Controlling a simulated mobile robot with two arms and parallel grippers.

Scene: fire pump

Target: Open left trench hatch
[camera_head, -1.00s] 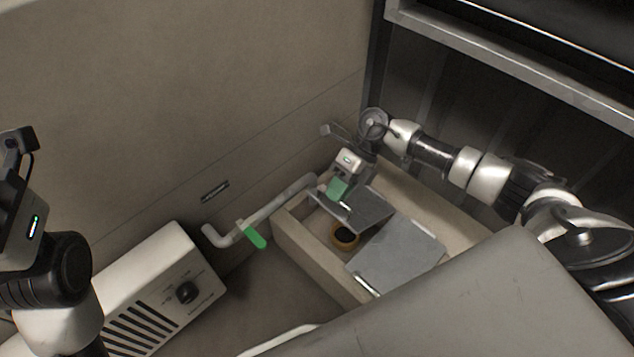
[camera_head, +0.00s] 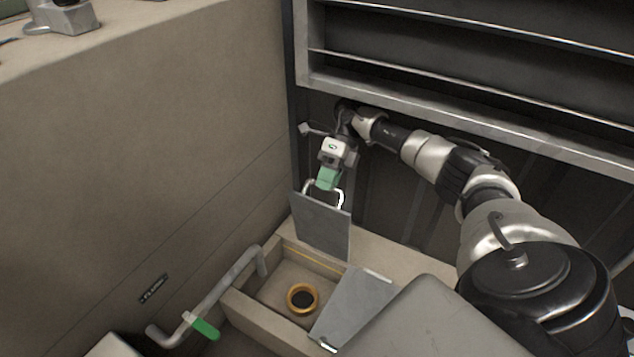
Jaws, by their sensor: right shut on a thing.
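The left trench hatch (camera_head: 322,226) is a grey metal plate, raised and standing nearly upright at the far end of the trench box (camera_head: 268,318). A pale handle (camera_head: 308,186) sits at its top edge. My right gripper (camera_head: 326,184), with green fingers, is shut on this handle. The opening below shows an orange-brown ring (camera_head: 302,298) with a dark centre. The second hatch (camera_head: 356,302) lies flat over the right part of the trench. My left gripper is not in view.
A grey pipe (camera_head: 222,290) with a green lever (camera_head: 205,329) runs along the wall left of the trench. A metal shelf frame (camera_head: 450,110) stands behind my right arm. A grey surface (camera_head: 430,325) fills the lower right foreground.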

